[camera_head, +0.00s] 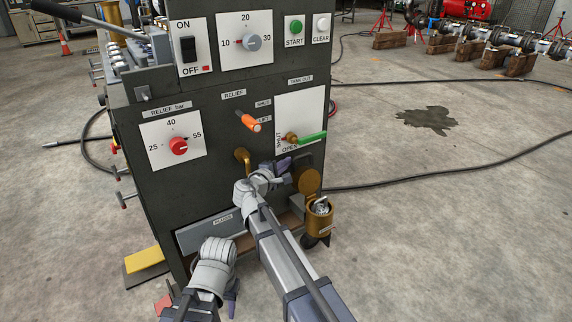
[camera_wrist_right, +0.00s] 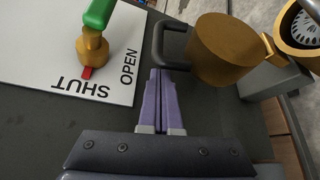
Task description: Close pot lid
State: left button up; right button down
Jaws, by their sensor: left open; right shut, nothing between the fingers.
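The brass pot (camera_head: 320,217) hangs low at the right side of the dark cabinet, its mouth open with metal bits inside. Its round brass lid (camera_head: 308,181) stands raised above the pot; it also shows large in the right wrist view (camera_wrist_right: 225,48). A dark bar handle (camera_wrist_right: 160,40) sits beside the lid there. My right gripper (camera_head: 284,163) is beside the lid. Its purple fingers (camera_wrist_right: 159,75) are shut and empty, with their tips close to the handle's lower end; contact is unclear. My left gripper (camera_head: 233,296) is low at the cabinet's front, open and partly hidden by its wrist.
The cabinet panel has a green-handled valve (camera_head: 311,136), an orange relief lever (camera_head: 248,121), a red dial (camera_head: 178,146) and a brass spout (camera_head: 243,157). A grey drawer marked PLUMB or similar (camera_head: 206,231) is below. The floor to the right is mostly clear, crossed by a black cable.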

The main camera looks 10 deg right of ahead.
jog(key=shift+s, duration=0.15)
jog(key=shift+s+d+r+m, duration=0.15)
jog(key=shift+s+m, duration=0.1)
jog(key=shift+m, duration=0.05)
